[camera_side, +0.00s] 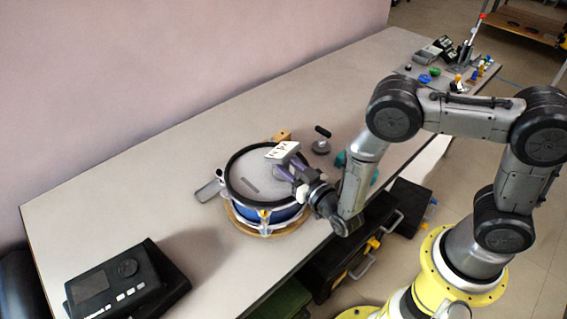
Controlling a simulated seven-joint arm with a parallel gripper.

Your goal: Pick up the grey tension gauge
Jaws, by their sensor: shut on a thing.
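A round drum with a grey mesh head (243,175), a black hoop and a blue shell stands on the table. The gauge is tilted at the fingertips, over the far right part of the drum. The fingers hide part of it. I cannot tell whether it touches the head.
A small grey round piece (321,146) and a black piece (323,131) lie behind the drum. A grey flat item (208,191) lies left of it. A black box with knobs (125,280) is at the front left. Small coloured items crowd the far right end.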

